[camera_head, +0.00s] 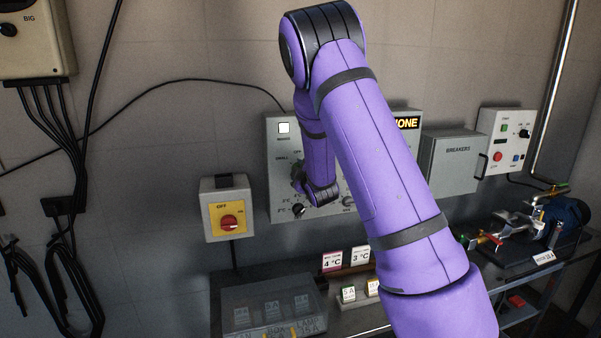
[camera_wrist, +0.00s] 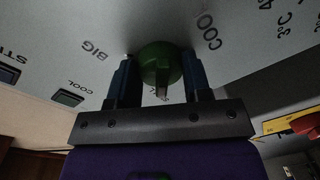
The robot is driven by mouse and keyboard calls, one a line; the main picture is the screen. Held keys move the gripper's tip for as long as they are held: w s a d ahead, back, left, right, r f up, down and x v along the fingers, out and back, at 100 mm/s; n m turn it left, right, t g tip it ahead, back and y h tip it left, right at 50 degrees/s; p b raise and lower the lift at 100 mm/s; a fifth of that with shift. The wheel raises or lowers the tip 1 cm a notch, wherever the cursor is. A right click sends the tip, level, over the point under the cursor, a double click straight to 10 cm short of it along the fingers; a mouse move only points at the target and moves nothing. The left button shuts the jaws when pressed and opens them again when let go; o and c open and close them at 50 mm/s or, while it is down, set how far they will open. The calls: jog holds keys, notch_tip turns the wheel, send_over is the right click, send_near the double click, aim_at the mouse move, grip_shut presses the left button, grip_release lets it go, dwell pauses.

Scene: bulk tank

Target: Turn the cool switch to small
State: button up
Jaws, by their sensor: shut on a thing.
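The cool switch is a round green knob (camera_wrist: 160,64) on the grey control panel (camera_wrist: 235,75), seen close up in the wrist view. My gripper (camera_wrist: 158,68) has one blue finger on each side of the knob and is shut on it. A pale pointer mark on the knob faces the bottom of the picture, where a label is partly hidden. "BIG" is printed to the left and "COOL" to the right. In the head view the panel (camera_head: 279,207) is on the wall, and a bit of the green knob (camera_head: 297,171) shows beside my arm, which hides much of the panel.
A bench below holds cards, a clear-lidded box (camera_head: 270,305) and metal fittings (camera_head: 520,225).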

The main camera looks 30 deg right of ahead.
jog(key=o, duration=0.9)
jog(key=v, duration=1.1)
jog(key=s+a+r+m+g+y, duration=0.3)
jog(key=s+a+r+m+g, duration=0.35)
jog(key=s+a+r, duration=0.4)
jog(key=s+a+r+m+g, duration=0.1)
jog(key=s, duration=0.7)
jog(key=s+a+r+m+g, duration=0.1)
jog(key=s+a+g, duration=0.1)
jog(key=s, duration=0.6)
jog(key=s+a+r+m+g+y, duration=0.1)
jog(key=s+a+r+g, duration=0.1)
jog(key=s, duration=0.6)
jog(key=shift+a+m, duration=0.25)
